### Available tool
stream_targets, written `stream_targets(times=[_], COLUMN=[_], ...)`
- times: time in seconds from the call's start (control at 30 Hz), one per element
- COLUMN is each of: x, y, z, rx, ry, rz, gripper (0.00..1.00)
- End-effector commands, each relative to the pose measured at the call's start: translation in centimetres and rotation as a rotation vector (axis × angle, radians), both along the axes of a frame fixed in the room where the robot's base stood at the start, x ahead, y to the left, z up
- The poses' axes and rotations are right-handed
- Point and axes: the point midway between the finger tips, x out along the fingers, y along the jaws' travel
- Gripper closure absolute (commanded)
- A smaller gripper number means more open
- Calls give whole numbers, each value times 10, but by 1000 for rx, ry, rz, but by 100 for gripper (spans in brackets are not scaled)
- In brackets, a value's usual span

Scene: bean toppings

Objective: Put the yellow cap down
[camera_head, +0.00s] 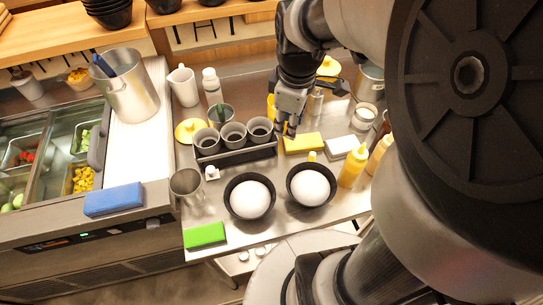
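My gripper (289,128) hangs over the back middle of the steel table, above and behind the yellow sponge. Its fingers are small and dark here, and I cannot tell whether they are open or hold anything. A round yellow cap-like lid (189,131) with a knob lies at the left, beside the rack of grey cups. Another yellow round piece (329,66) shows behind my arm, partly hidden. A small yellow piece (312,156) stands just behind the right bowl. I cannot tell which of these is the task's cap.
Two dark bowls with white contents (236,215) stand at the front. A yellow sponge (303,143), white block (341,147), yellow bottle (353,166) and cup rack (236,154) crowd the middle. A green sponge (205,235) lies front left. Some bare steel shows between cups and bowls.

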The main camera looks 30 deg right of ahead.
Motion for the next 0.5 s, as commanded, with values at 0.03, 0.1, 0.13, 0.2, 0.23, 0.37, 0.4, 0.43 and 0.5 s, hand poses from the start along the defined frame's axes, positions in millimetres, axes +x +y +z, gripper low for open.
stream_targets(times=[0.03,0.1,0.13,0.2,0.23,0.37,0.4,0.43,0.5], x=[-12,-31,-39,-59,-67,-98,-104,-109,-116], y=[21,45,55,74,81,103,107,110,114], z=[17,33,39,48,51,58,58,58,58], rx=[9,36,49,87,105,177,196,208,231], ry=[-43,-91,-110,-154,-170,-224,-235,-241,-252], rz=[-65,-177,-224,-329,-372,-525,-560,-584,-624], gripper=[73,73,73,73,73,73,73,73,73])
